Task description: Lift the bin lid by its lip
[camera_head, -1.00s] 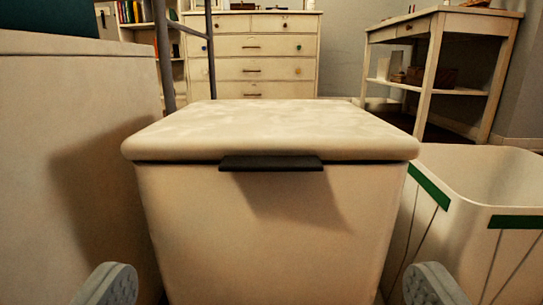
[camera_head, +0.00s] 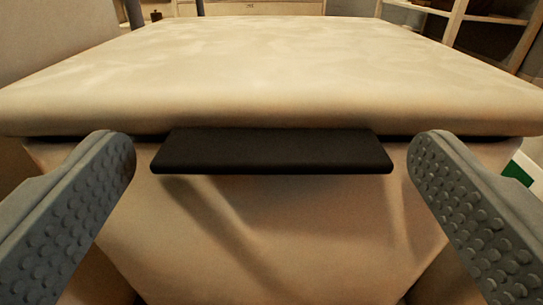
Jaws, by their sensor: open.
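The bin (camera_head: 300,245) fills most of the view, cream coloured and close in front of me. Its lid (camera_head: 270,70) lies flat and shut on top, with a thin dark gap under its front edge. The black lip (camera_head: 272,152) sticks out from the front just below the lid's edge. My gripper (camera_head: 273,155) is open, with one grey studded finger to the left of the lip and one to the right. Neither finger appears to touch the lip, and nothing is between them except the view of the lip and bin front.
A white bin with green tape (camera_head: 520,172) shows at the right edge. A pale box side (camera_head: 50,38) stands at the left. Drawers (camera_head: 250,8) and a shelved table (camera_head: 480,25) are behind the bin.

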